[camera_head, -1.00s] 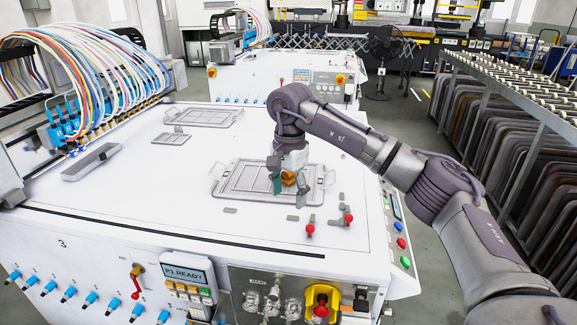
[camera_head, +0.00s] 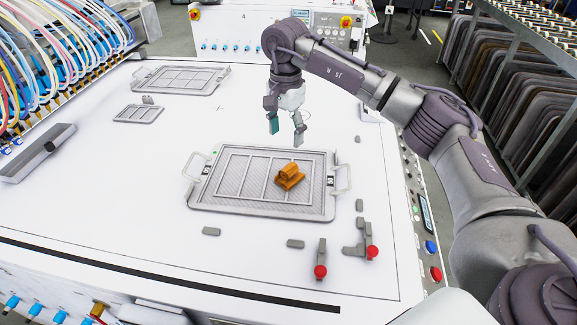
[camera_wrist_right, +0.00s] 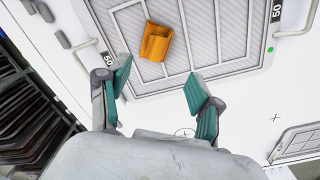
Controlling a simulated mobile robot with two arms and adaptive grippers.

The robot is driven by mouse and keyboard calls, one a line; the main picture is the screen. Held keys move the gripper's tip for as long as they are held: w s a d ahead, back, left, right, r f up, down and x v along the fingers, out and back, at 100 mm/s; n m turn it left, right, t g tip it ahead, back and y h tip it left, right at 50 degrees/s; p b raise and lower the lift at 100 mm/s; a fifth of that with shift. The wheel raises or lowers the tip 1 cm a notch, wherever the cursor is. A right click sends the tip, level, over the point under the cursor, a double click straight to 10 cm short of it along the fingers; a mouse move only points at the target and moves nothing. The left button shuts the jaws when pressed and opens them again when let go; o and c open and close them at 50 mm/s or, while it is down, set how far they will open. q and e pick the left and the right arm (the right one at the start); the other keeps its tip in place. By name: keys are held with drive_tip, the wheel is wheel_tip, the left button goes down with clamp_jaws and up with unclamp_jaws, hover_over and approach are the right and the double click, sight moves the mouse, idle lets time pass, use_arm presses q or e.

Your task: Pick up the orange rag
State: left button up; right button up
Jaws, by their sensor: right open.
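The orange rag (camera_head: 289,177), a small folded bundle, lies on the right part of the grey framed tray (camera_head: 262,209) on the white table. It also shows in the right wrist view (camera_wrist_right: 156,42), beyond the fingertips. My right gripper (camera_head: 286,135) is open and empty, above and behind the tray in the head view, apart from the rag. Its two teal-padded fingers show spread in the right wrist view (camera_wrist_right: 158,80). My left gripper is not in view.
Two red-knobbed clamps (camera_head: 321,260) stand at the tray's front right. A larger frame (camera_head: 180,80) and a smaller frame (camera_head: 138,113) lie at the back left. A grey bar (camera_head: 38,152) lies at the left, near colored hoses (camera_head: 60,50). The table's middle left is clear.

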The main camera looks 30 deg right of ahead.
hover_over(289, 167)
drive_tip(key=f, duration=0.5)
drive_tip(key=shift+w+a+f+p, duration=0.15)
drive_tip(key=shift+a+f+p, duration=0.1)
drive_tip(key=shift+f+p, duration=0.15)
drive_tip(key=shift+d+f, duration=0.1)
drive_tip(key=shift+f, duration=0.45)
drive_tip(key=f, duration=0.1)
drive_tip(key=f+p, duration=0.1)
drive_tip(key=f, duration=0.1)
drive_tip(key=shift+d+f, duration=0.2)
drive_tip(key=shift+f, duration=0.05)
drive_tip(key=shift+f+p, duration=0.3)
drive_tip(key=shift+f, duration=0.3)
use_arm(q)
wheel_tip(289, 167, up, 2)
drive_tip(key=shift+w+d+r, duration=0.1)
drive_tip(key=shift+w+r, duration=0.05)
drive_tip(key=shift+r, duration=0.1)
use_arm(e)
drive_tip(key=shift+c, duration=0.8)
clamp_jaws()
